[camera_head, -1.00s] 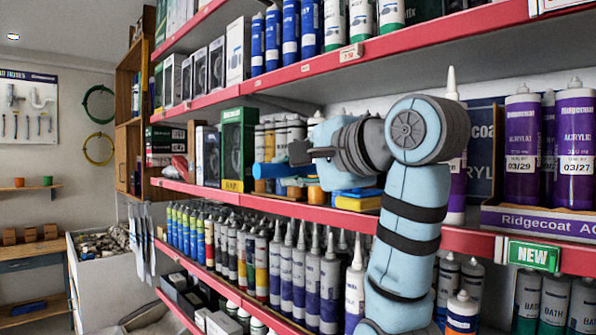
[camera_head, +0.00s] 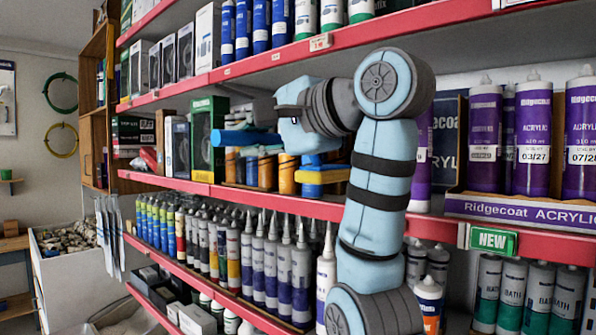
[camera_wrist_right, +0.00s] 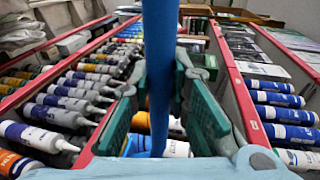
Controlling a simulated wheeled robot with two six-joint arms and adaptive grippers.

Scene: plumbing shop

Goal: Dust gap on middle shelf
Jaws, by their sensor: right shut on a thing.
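My right gripper (camera_head: 280,138) is shut on a blue rod-like handle (camera_head: 240,138), in front of the middle shelf (camera_head: 262,197). In the right wrist view the green finger pads (camera_wrist_right: 160,110) close on both sides of the blue handle (camera_wrist_right: 160,45). The handle's far end and any dusting head cannot be made out. My arm covers the shelf stretch between this block and the purple tubes, so a gap there cannot be seen. My left gripper is not in view.
Orange and grey cartridges (camera_head: 287,172) and a green box (camera_head: 207,137) stand left on the middle shelf. Purple acrylic tubes (camera_head: 533,135) stand right in a tray (camera_head: 520,210). The red shelf edge above (camera_head: 250,68) and the bottles below (camera_head: 272,262) limit room.

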